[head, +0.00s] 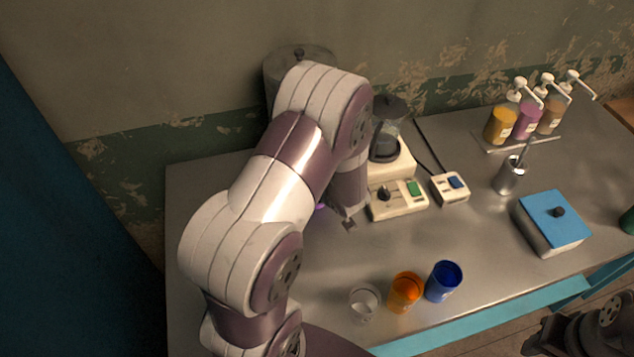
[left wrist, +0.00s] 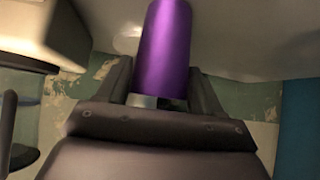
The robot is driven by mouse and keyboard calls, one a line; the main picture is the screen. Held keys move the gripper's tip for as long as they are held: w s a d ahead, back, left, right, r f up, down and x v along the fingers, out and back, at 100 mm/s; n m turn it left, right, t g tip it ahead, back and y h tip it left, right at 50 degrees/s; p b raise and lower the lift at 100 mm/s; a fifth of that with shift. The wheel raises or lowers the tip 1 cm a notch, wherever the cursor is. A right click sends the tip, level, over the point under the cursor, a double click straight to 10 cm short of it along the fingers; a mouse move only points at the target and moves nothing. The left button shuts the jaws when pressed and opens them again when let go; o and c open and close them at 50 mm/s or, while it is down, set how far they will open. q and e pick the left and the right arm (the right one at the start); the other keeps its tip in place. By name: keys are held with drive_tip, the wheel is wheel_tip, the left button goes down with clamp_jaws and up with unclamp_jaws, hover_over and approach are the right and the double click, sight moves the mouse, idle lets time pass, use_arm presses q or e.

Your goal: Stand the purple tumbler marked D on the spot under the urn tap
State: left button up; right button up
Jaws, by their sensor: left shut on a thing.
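The purple tumbler (left wrist: 166,45) is between the two fingers of my left gripper (left wrist: 163,88) in the left wrist view, and the gripper is shut on it. No letter D shows on the side I see. In the head view only a sliver of purple (head: 319,207) shows beside my arm, and my left gripper (head: 348,223) is mostly hidden. The grey urn (head: 298,54) stands at the back against the wall. My arm hides its tap and the spot under it. I cannot tell whether the tumbler touches the table. My right gripper (head: 548,336) is partly in view at the lower right, its jaws unclear.
A blender (head: 386,150) and switch boxes (head: 398,200) (head: 450,188) stand right of my arm. A clear cup (head: 364,301), orange tumbler (head: 405,291) and blue tumbler (head: 443,281) stand near the front edge. A blue-lidded box (head: 553,222), metal pot (head: 509,177) and pump bottles (head: 527,117) are farther right.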

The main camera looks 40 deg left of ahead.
use_arm(q)
drive_tip(key=shift+f, duration=0.2)
drive_tip(key=o, duration=1.2)
drive_tip(key=shift+c, duration=0.2)
drive_tip(key=shift+r, duration=0.3)
drive_tip(key=p+v, duration=0.3)
drive_tip(key=v, duration=0.9)
drive_tip(key=w+d+r+m+t+h, duration=0.1)
drive_tip(key=w+d+m+t+h, duration=0.15)
drive_tip(key=d+m+h, duration=0.45)
drive_tip(key=s+d+r+m+g+h, duration=0.1)
drive_tip(key=s+m+g, duration=0.3)
drive_tip(key=s, duration=0.5)
drive_tip(key=shift+s+d+r+m+g, duration=0.2)
drive_tip(key=shift+d+m+g, duration=0.25)
drive_tip(key=shift+g, duration=0.6)
